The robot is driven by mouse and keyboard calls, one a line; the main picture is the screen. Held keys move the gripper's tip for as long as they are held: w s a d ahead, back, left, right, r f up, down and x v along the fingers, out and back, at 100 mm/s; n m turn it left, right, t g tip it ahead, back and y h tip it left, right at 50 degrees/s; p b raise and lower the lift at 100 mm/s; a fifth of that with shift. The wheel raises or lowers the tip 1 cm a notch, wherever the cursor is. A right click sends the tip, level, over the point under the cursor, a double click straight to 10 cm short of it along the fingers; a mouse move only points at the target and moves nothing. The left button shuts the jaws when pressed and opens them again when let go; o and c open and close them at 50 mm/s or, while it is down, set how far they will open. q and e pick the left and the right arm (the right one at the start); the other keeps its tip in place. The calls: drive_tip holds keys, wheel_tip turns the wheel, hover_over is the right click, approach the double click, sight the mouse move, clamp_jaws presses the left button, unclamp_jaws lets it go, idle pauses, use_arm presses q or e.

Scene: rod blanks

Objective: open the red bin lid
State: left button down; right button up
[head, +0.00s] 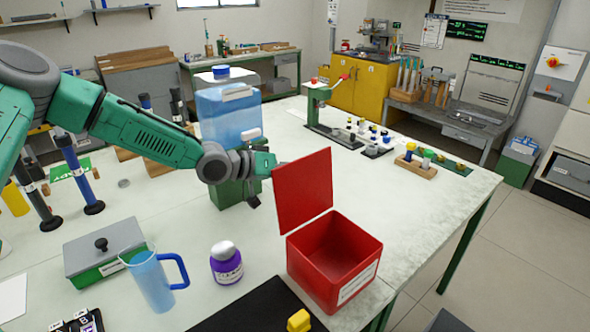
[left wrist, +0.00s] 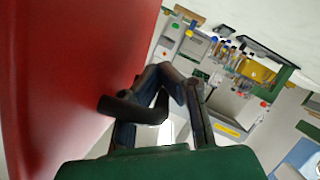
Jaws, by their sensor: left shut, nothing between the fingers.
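The red bin (head: 333,262) stands on the table, right of centre in the head view. Its red lid (head: 302,190) is raised and stands roughly upright at the bin's left edge, so the bin's inside shows and looks empty. My left gripper (head: 254,200) is just left of the lid, on its outer side. In the left wrist view the lid fills the left part of the picture, and my left gripper's dark fingers (left wrist: 150,100) are shut and empty close beside it. I cannot tell whether they touch the lid. My right gripper is in neither view.
A blue water jug (head: 228,112) stands behind my left forearm. A purple-labelled jar (head: 226,264), a blue pitcher (head: 152,279) and a grey-lidded box (head: 103,250) stand left of the bin. A black mat (head: 250,312) lies in front. The table right of the bin is clear.

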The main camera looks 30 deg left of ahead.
use_arm(q)
drive_tip(key=shift+w+a+r+t, duration=0.3)
drive_tip(key=shift+w+a+r, duration=0.45)
drive_tip(key=shift+w+a, duration=0.05)
drive_tip(key=c, duration=1.9)
unclamp_jaws()
drive_tip(key=shift+s+d, duration=0.1)
drive_tip(key=shift+f+v, duration=0.15)
drive_tip(key=shift+v, duration=2.9)
drive_tip(key=shift+f+v, duration=0.15)
drive_tip(key=shift+v, duration=2.95)
drive_tip(key=shift+f, duration=0.15)
